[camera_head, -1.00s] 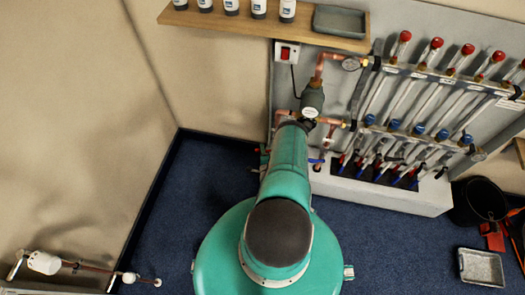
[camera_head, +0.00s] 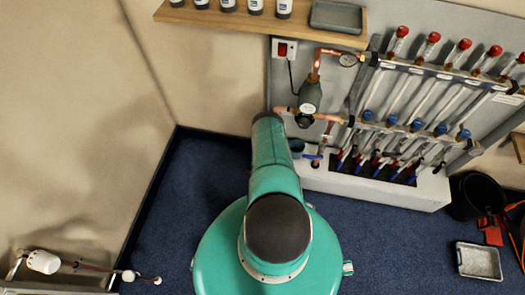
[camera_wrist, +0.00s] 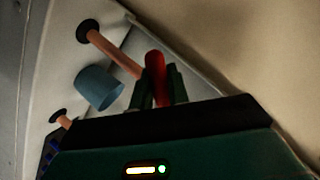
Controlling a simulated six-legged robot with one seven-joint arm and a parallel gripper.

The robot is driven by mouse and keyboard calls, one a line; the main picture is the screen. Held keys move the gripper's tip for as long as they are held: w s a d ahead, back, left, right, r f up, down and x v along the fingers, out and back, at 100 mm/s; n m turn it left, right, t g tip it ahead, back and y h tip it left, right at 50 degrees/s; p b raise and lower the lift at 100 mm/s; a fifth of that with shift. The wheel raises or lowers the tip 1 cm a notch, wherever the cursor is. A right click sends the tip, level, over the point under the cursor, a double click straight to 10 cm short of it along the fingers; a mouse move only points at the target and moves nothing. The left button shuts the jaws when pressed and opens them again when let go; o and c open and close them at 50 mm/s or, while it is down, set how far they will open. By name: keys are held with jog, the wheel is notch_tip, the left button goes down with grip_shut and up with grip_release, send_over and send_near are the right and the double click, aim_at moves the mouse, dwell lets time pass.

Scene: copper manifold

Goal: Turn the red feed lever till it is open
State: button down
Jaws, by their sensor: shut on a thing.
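The red feed lever (camera_wrist: 154,66) stands up between the fingers of my gripper (camera_wrist: 161,84) in the wrist view. The dark green fingers are shut on it, one on each side. Its lower part is hidden behind the gripper body. A copper pipe (camera_wrist: 112,53) runs from a dark round flange on the wall down to just beside the lever. In the head view my arm covers the lever and the gripper, so the lever's angle against the pipe is hard to judge.
A blue-grey cup (camera_wrist: 98,88) sits left of my fingers, close by. Red-capped tubes (camera_head: 433,38) fill the panel.

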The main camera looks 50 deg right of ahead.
jog(key=shift+s+d+f+n+g+h, duration=0.25)
jog(key=shift+s+n+g, duration=0.35)
jog(key=shift+n, duration=0.3)
jog(key=shift+s+d+f+n+g+h, duration=0.2)
jog(key=shift+s+n+g+h, duration=0.25)
jog(key=shift+n+g, duration=0.4)
jog(key=shift+s+d+f+n+g+h, duration=0.2)
jog(key=shift+s+n+g, duration=0.4)
jog(key=shift+n, duration=0.35)
jog(key=c, duration=1.3)
grip_release()
jog(key=shift+c, duration=0.2)
jog(key=v, duration=1.3)
jog(key=shift+s+a+r, duration=0.15)
jog(key=shift+a+r, duration=0.05)
jog(key=shift+a, duration=0.1)
